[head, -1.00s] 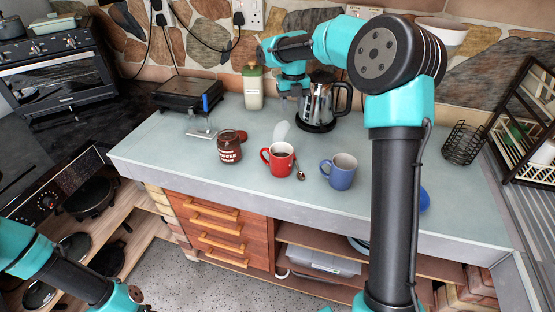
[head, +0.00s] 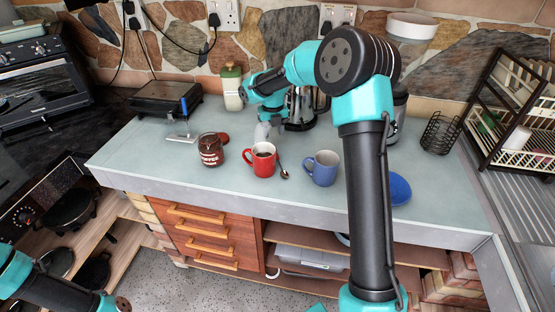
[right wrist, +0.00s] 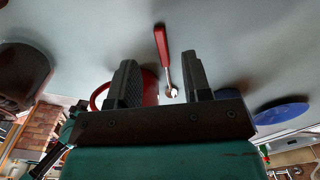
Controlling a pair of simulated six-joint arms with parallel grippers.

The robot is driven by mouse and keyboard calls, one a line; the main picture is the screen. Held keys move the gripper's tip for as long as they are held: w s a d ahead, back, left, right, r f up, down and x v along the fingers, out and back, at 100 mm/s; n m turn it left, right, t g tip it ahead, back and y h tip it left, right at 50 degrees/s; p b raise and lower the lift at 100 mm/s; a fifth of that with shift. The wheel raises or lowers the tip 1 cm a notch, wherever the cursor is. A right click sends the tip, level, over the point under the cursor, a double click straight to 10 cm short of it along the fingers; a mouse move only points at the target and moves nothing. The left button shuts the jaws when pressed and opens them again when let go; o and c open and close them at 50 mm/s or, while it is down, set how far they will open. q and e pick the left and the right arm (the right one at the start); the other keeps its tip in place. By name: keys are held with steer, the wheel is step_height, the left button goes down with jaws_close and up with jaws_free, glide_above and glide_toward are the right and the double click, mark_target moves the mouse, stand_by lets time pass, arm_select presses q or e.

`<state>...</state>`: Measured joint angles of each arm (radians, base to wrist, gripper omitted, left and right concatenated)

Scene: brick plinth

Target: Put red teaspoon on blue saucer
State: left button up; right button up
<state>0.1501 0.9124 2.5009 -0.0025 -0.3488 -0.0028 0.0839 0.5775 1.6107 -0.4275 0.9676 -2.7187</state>
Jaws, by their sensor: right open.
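The red teaspoon (right wrist: 162,42) lies on the worktop in the right wrist view, its red handle pointing up the picture and its metal bowl between my right fingers' outlines. In the head view the spoon (head: 284,171) lies between the red mug (head: 261,160) and the blue mug (head: 322,169). The blue saucer (head: 400,190) is right of the blue mug, partly behind my right arm; it also shows in the right wrist view (right wrist: 283,111). My right gripper (right wrist: 160,75) is open and empty; in the head view it (head: 268,130) hangs behind the red mug. My left gripper's jaws are out of view.
A brown coffee jar (head: 210,150) stands left of the red mug. A kettle (head: 301,108) and a green-topped bottle (head: 232,88) stand behind. A black grill (head: 167,97) is at the back left, a wire basket (head: 440,134) at the right. The front left worktop is clear.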

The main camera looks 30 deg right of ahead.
steer(key=shift+f, duration=0.7)
steer(key=shift+f, duration=2.6)
steer(key=shift+c, duration=0.3)
jaws_close()
